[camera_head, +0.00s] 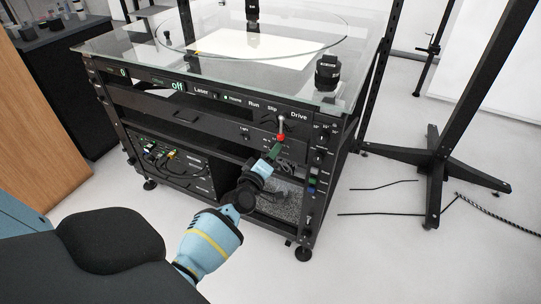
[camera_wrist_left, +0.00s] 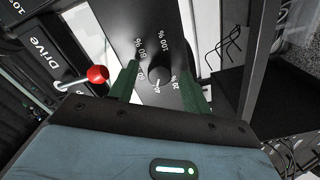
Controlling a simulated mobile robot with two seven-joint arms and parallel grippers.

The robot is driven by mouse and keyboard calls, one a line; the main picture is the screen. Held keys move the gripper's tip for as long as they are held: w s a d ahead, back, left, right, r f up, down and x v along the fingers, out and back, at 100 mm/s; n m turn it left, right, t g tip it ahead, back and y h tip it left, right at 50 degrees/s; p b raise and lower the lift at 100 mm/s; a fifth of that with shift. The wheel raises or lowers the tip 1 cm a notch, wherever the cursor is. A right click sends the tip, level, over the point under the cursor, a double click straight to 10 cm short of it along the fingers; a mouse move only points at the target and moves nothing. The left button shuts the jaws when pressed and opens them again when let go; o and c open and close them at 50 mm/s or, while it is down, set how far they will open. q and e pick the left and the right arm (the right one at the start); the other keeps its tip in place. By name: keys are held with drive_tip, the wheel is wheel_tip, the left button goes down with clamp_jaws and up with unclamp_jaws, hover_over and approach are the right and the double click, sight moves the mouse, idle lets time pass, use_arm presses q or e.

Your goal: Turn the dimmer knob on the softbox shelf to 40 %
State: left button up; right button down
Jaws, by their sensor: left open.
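The dimmer knob (camera_wrist_left: 160,74) is a dark round knob on a dark panel with white percent marks in the left wrist view. Marks for 80 % and 100 % read on its far side, with smaller marks nearer. Its pointer setting is too small to tell. My left gripper (camera_wrist_left: 158,88) is open, with one green finger on each side of the knob. Contact cannot be told. In the head view the left gripper (camera_head: 275,151) is at the front right of the rack, and its fingers are small there. My right gripper is not in view.
A lever with a red ball (camera_wrist_left: 97,75) stands close beside the left finger, near the "Drive" label; it also shows in the head view (camera_head: 281,136). The glass-topped rack (camera_head: 110,45) carries a black lens (camera_head: 327,72). A black stand (camera_head: 436,165) is on the floor at right.

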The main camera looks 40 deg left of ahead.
use_arm(q)
drive_tip(key=p+v, duration=0.1)
drive_tip(key=v, duration=0.6)
drive_tip(key=shift+s+p, duration=0.35)
drive_tip(key=shift+s, duration=0.05)
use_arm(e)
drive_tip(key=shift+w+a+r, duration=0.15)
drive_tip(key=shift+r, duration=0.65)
use_arm(q)
drive_tip(key=shift+d, duration=0.1)
